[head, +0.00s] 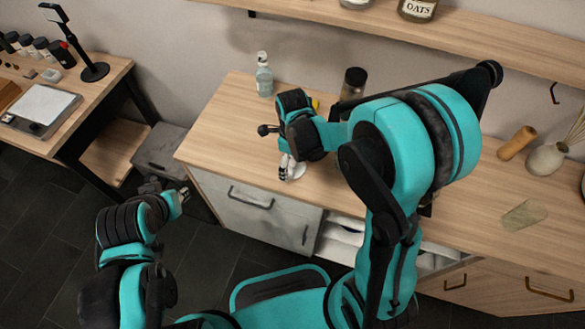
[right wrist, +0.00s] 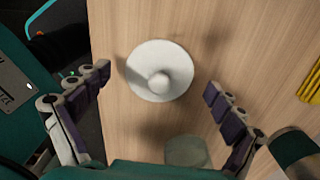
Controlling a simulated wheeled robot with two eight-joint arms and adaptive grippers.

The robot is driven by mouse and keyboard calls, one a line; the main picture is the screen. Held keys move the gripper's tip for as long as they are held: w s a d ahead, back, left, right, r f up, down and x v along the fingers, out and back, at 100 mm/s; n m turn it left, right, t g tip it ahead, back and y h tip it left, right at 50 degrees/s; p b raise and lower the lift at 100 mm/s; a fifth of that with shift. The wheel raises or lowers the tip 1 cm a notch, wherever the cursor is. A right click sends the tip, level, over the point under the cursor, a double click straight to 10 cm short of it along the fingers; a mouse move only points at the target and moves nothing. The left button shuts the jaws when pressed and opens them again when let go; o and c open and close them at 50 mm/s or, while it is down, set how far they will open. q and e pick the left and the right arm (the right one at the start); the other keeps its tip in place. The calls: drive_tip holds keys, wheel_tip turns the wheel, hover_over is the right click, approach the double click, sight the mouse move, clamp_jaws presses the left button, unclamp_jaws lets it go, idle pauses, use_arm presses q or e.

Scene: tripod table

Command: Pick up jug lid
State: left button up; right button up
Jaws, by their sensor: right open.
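The jug lid (right wrist: 160,70) is a white disc with a round knob, lying knob up on the wooden counter. In the head view the lid (head: 297,170) shows partly beside my right gripper (head: 285,170), which hides some of it. In the right wrist view my right gripper (right wrist: 163,90) is open, its fingers spread on either side of the lid, apart from it. My left gripper (head: 185,194) hangs low at the left, in front of the counter and away from the lid; its jaw opening is too small to judge.
The wooden counter (head: 220,130) carries a clear bottle (head: 264,75) and a dark-topped jar (head: 353,82) behind my right gripper. A translucent glass-like object (right wrist: 187,152) stands near the lid. A yellow item (right wrist: 311,84) lies at the right. The counter's left part is clear.

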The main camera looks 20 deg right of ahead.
drive_tip(key=shift+r, duration=0.1)
drive_tip(key=shift+c, duration=0.6)
drive_tip(key=c, duration=1)
drive_tip(key=shift+s, duration=0.1)
drive_tip(key=c, duration=0.6)
drive_tip(key=shift+c, duration=0.7)
